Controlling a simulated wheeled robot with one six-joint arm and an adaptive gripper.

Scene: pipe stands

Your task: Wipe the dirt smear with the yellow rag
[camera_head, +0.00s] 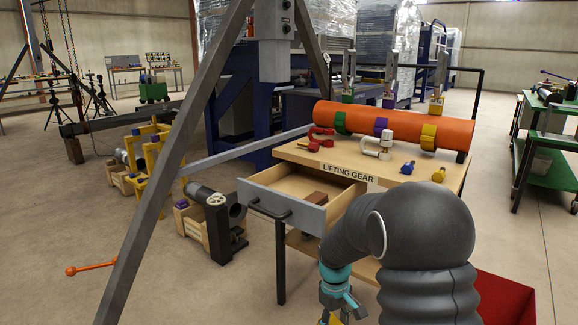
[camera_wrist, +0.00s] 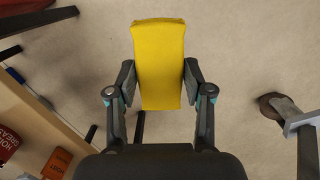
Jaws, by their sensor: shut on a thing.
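The yellow rag (camera_wrist: 158,60) is a folded, block-like piece between the fingers of my gripper (camera_wrist: 158,85) in the wrist view. The fingers press on it from both sides, and it hangs over the concrete floor, clear of any surface. In the head view my gripper (camera_head: 342,306) is low in front of the wooden cart (camera_head: 432,183), partly hidden by my arm. A small yellow bit of the rag (camera_head: 324,318) shows at the bottom edge. I cannot make out a dirt smear in either view.
An orange pipe (camera_head: 395,124), shackles and small bolts lie on the cart top. A grey tripod leg (camera_head: 170,170) stands left. A red bin (camera_head: 508,300) is at lower right.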

